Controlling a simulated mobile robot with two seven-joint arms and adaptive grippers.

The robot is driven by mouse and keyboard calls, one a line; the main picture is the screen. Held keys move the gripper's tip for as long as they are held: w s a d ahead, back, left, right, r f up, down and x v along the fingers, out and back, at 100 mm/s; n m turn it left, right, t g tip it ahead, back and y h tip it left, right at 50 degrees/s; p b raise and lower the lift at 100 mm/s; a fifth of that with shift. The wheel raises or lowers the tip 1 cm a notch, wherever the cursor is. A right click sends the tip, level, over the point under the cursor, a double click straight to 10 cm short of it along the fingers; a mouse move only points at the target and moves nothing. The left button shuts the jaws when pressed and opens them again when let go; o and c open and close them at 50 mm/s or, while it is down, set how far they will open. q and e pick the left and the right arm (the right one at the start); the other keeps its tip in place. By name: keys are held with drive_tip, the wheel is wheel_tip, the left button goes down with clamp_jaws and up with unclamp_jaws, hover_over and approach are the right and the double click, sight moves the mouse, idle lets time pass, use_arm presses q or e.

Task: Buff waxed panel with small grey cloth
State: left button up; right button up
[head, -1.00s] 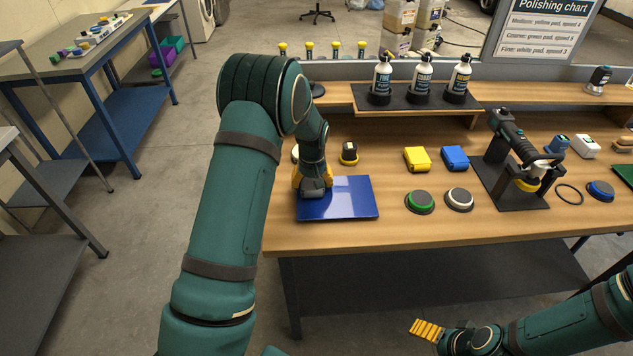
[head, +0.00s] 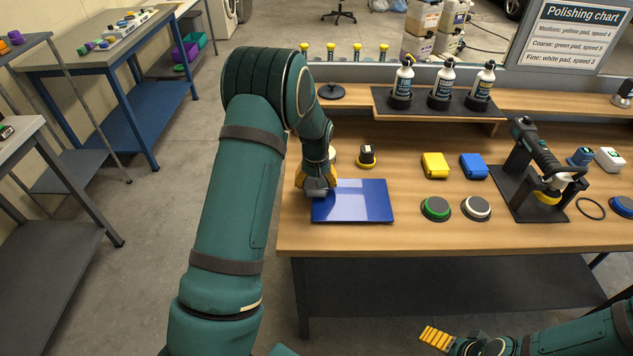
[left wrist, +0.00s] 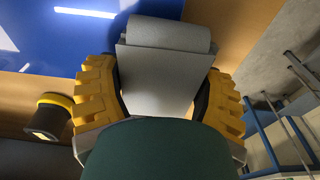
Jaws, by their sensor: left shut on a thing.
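The glossy blue panel (head: 358,205) lies flat on the wooden bench near its front left corner. It also shows at the top left of the left wrist view (left wrist: 35,35). My left gripper (head: 316,186) is over the panel's left edge, fingers pointing down. It is shut on the small grey cloth (left wrist: 160,75), which appears as a folded pad with a rolled end between the yellow fingers. Whether the cloth touches the panel is not clear. My right gripper (head: 437,338) is low at the bottom right, away from the bench top; its opening is not clear.
Behind the panel stands a small black-and-yellow item (head: 367,155). To the right are a yellow block (head: 435,165), a blue block (head: 474,166), a green pad (head: 436,208), a white pad (head: 476,207) and a polisher on a black stand (head: 530,165). Bottles (head: 441,87) stand on the back shelf.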

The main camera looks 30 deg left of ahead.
use_arm(q)
drive_tip(key=shift+d+r+p, duration=0.1)
drive_tip(key=shift+r+p, duration=2.1)
drive_tip(key=shift+r, duration=1.45)
drive_tip(key=shift+d+f, duration=0.15)
drive_tip(key=shift+d, duration=0.1)
drive_tip(key=s+d+f+m+b, duration=0.1)
drive_tip(key=s+d, duration=0.1)
drive_tip(key=d, duration=0.1)
drive_tip(key=s+d+m+b, duration=0.1)
drive_tip(key=d, duration=0.2)
drive_tip(key=s+d+f+m, duration=0.1)
drive_tip(key=s+d, duration=0.1)
drive_tip(key=d, duration=0.2)
drive_tip(key=shift+s+f+b, duration=0.3)
drive_tip(key=shift+s+b, duration=0.05)
drive_tip(key=shift+b, duration=0.05)
drive_tip(key=s+d+m, duration=0.1)
drive_tip(key=s+d, duration=0.1)
drive_tip(key=s+d+f+m+b, duration=0.1)
drive_tip(key=s+d, duration=0.2)
drive_tip(key=s+d+f+m, duration=0.1)
drive_tip(key=s+d, duration=0.1)
drive_tip(key=s, duration=0.1)
drive_tip(key=shift+d+h+b, duration=0.3)
drive_tip(key=shift+b, duration=0.05)
